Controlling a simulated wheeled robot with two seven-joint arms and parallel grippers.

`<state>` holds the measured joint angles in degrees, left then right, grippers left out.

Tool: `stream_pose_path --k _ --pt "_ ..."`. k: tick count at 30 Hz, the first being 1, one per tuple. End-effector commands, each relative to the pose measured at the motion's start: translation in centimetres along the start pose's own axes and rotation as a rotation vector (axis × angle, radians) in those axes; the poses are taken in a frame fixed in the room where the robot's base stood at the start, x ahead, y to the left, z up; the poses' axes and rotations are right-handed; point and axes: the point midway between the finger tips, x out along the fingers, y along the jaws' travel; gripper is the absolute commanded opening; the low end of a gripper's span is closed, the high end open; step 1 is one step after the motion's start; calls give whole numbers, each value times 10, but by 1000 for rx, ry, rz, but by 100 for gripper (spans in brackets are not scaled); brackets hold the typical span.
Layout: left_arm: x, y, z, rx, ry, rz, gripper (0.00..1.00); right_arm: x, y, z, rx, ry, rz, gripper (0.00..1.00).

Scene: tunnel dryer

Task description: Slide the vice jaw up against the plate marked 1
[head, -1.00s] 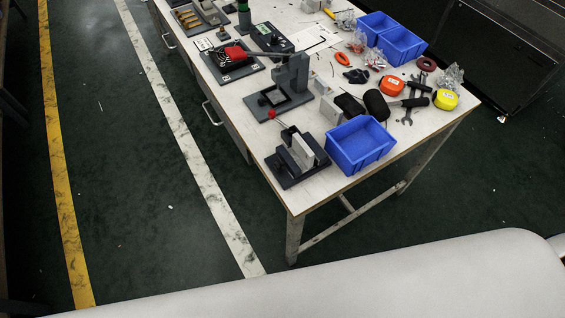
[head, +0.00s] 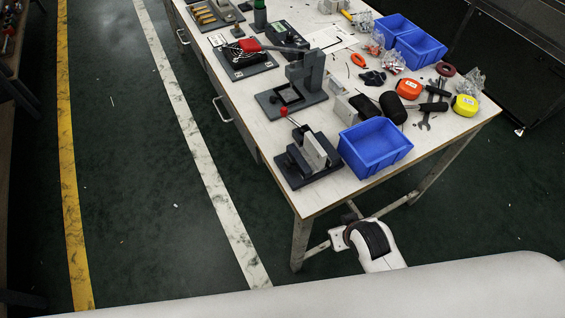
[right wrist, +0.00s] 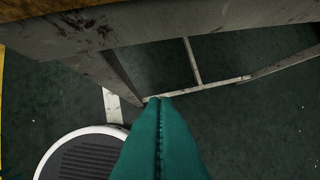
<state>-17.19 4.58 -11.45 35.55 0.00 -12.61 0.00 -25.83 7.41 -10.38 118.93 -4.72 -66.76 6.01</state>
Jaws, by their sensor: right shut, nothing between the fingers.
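The small vice (head: 305,164) stands at the near corner of the workbench in the head view. It has a dark base, dark blocks and a light grey upright plate (head: 315,150) between them. A red-knobbed lever (head: 285,113) rises at its far side. No number is readable on the plate, and I cannot tell which block is the sliding jaw. My right gripper (right wrist: 158,99) shows teal fingers together and empty in the right wrist view, below the bench edge and away from the vice. My left gripper is not in view.
A blue bin (head: 374,149) stands close to the right of the vice. A dark fixture (head: 293,94) stands behind it. The workbench edge (right wrist: 190,24) and its leg frame (right wrist: 205,88) lie ahead of my right gripper. Open floor lies left of the bench.

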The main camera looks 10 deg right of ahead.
Motion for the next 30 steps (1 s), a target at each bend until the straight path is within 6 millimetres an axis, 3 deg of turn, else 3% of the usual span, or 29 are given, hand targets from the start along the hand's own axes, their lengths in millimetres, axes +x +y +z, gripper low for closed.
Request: stream_pose_path --k 5,9,17,20,24,27,30 --pt "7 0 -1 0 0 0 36 -45 -6 34 26 -92 -20 0" --pt "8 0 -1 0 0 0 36 -67 -7 108 77 -355 -57 0" --pt "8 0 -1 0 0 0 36 -109 12 220 99 -812 -16 0" --pt "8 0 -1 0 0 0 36 -141 32 268 67 -1041 58 0" --pt "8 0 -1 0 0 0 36 -206 88 323 -78 -1396 280 0" --pt "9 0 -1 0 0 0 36 -247 137 335 -264 -1567 495 0" --pt "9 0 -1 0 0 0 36 -271 185 326 -511 -1632 726 0"
